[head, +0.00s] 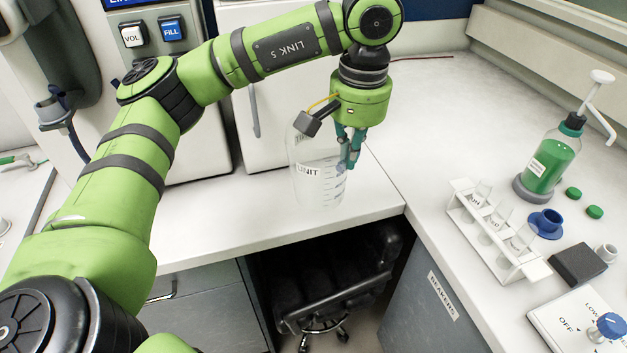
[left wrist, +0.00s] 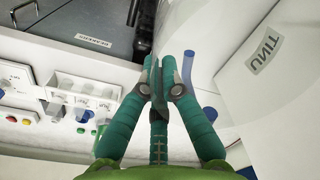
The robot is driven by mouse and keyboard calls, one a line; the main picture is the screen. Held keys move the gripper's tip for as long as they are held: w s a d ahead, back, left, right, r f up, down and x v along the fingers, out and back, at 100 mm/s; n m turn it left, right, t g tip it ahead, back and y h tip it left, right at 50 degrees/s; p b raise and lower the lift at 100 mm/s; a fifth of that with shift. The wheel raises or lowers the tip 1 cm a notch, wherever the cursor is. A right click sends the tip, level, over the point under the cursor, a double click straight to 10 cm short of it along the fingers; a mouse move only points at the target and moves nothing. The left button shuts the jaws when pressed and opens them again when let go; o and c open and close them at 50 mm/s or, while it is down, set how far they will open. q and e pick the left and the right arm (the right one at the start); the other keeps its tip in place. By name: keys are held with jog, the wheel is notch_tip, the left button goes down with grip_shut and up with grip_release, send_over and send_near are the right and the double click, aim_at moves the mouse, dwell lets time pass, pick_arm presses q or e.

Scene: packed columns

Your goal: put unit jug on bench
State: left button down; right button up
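The unit jug (head: 312,190) is clear, with a white UNIT label and measuring marks. It is upright at the front of the left bench (head: 230,225), near the corner; I cannot tell whether its base touches the top. My left gripper (head: 346,166) points down at the jug's right side. In the left wrist view its teal fingers (left wrist: 161,75) are drawn together, seemingly on the jug's handle side, a blue bar (left wrist: 187,66) beside them. The jug's wall and upside-down label (left wrist: 264,50) fill the right there. The grasp point is partly hidden by the fingers. My right gripper is out of view.
A test tube rack (head: 497,235), a green pump bottle (head: 550,160), a blue funnel-like piece (head: 546,223) and a dial box (head: 580,325) occupy the right bench. The right bench's back stretch is clear. A black chair (head: 330,285) sits below the left bench's edge.

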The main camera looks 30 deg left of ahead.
pick_arm(q)
jog(key=a+f, duration=0.1)
jog(key=a, duration=0.1)
jog(key=a+f+p, duration=0.1)
jog(key=a, duration=0.1)
jog(key=a+p, duration=0.1)
jog(key=a, duration=0.1)
jog(key=shift+w+a+f, duration=0.15)
jog(key=shift+w+f, duration=0.2)
jog(key=shift+f, duration=0.05)
jog(key=w+a+f+p, duration=0.1)
jog(key=a+f+p, duration=0.2)
jog(key=f, duration=0.4)
jog(key=shift+w+a+f, duration=0.35)
jog(key=shift+a, duration=0.55)
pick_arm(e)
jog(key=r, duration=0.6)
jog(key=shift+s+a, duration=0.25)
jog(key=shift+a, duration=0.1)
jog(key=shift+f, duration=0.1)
pick_arm(q)
jog(key=shift+f, duration=0.2)
jog(key=c, duration=1.4)
grip_release()
jog(key=shift+c, duration=0.2)
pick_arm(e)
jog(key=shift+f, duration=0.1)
